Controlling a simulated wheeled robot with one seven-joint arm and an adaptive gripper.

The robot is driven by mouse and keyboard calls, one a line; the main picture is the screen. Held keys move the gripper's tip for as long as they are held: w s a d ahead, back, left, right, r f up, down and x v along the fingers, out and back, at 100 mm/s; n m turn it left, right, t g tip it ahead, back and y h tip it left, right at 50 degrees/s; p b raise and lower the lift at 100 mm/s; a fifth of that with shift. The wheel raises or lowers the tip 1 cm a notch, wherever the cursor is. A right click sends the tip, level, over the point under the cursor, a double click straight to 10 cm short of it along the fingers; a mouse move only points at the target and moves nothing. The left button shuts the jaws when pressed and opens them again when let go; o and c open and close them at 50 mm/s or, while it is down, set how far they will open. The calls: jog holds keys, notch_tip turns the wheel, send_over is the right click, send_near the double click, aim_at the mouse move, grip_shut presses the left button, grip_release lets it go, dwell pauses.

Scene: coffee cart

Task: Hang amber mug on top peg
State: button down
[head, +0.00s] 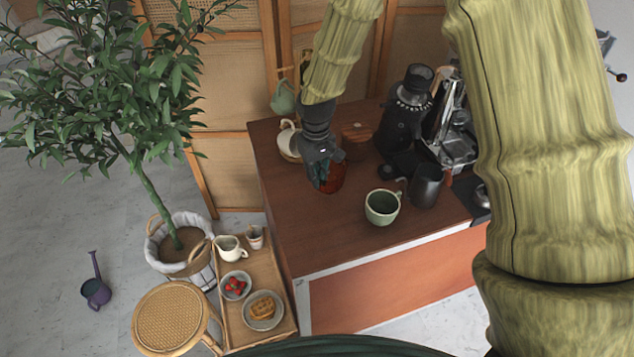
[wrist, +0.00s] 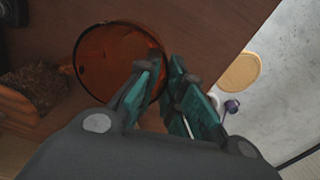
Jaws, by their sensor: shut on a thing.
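The amber mug (head: 331,180) is a see-through orange-brown cup over the left part of the brown cart top. In the wrist view its round mouth (wrist: 115,60) faces the camera. My gripper (head: 322,175) is shut on it; in the wrist view the teal fingers (wrist: 166,85) meet at the mug's right side. The fingers hide whether they grip its handle or wall. I cannot tell if the mug touches the cart. A green mug (head: 284,98) hangs by the wooden screen behind, near a light wooden peg (head: 282,71). My arm partly covers that area; the top peg is not clear.
A green cup (head: 382,207), a dark pitcher (head: 426,186), a black grinder (head: 402,125) and a white kettle-like pot (head: 289,141) stand on the cart top (head: 300,225). A wooden box (wrist: 28,92) shows left in the wrist view. The cart's front left is clear.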

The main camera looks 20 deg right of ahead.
jog(key=shift+f+p, duration=1)
jog(key=shift+f, duration=0.9)
jog(key=shift+f, duration=0.15)
jog(key=c, duration=1.5)
grip_release()
jog(key=shift+c, duration=0.2)
jog(key=shift+f, duration=0.1)
jog(key=shift+b, duration=0.35)
